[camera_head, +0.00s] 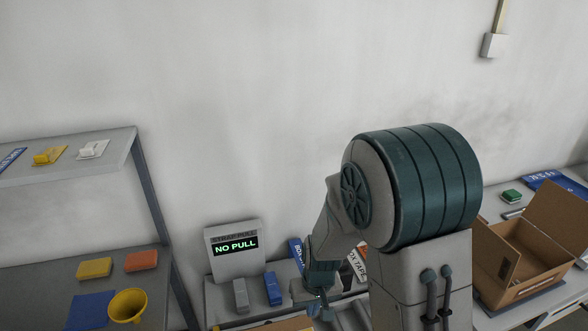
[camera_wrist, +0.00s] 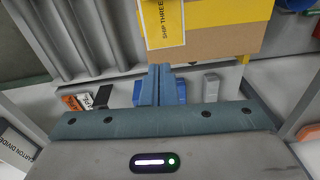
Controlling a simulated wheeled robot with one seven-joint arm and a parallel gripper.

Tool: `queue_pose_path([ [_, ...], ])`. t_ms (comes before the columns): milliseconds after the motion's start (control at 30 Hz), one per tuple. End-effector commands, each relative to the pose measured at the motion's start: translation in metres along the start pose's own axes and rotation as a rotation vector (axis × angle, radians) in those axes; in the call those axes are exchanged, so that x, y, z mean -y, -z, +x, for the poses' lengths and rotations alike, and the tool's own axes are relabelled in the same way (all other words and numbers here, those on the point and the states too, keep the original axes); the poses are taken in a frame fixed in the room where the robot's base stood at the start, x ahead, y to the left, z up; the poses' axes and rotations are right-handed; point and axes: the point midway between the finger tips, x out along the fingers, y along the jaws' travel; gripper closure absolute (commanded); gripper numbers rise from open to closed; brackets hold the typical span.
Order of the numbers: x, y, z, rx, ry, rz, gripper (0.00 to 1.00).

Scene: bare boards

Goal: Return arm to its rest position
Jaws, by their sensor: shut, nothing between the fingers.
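My gripper (camera_head: 318,302) is low in the middle of the head view, at the end of my bent arm, over the bench. Part of it is hidden by my arm in that view. In the wrist view its two fingers (camera_wrist: 160,86) are together with nothing between them. A blue block (camera_wrist: 181,91) shows just beyond the fingers, and a grey block (camera_wrist: 210,88) is to its right. Whether the fingers touch the blue block cannot be told from the wrist view. In the head view the blue block (camera_head: 273,289) and the grey block (camera_head: 240,296) stand left of my gripper.
A display reading NO PULL (camera_head: 236,246) stands behind the blocks. A shelf unit (camera_head: 150,205) is at left, with a yellow cup (camera_head: 128,305). An open carton (camera_head: 525,250) is at right. A yellow and brown box (camera_wrist: 215,40) is at the top of the wrist view.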

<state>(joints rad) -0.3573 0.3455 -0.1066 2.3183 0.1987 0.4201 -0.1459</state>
Motion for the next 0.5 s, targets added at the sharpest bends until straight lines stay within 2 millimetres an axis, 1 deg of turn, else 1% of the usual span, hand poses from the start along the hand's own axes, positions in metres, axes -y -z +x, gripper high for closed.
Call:
queue_pose_path([
  [33, -0.004, -0.001, -0.018, -0.025, 0.007, 0.012, 1.00],
  [200, -0.018, -0.013, -0.070, -0.077, 0.017, 0.048, 1.00],
  [367, -0.031, -0.033, -0.112, -0.126, 0.013, 0.080, 1.00],
  [500, -0.042, -0.055, -0.145, -0.170, -0.003, 0.110, 1.00],
])
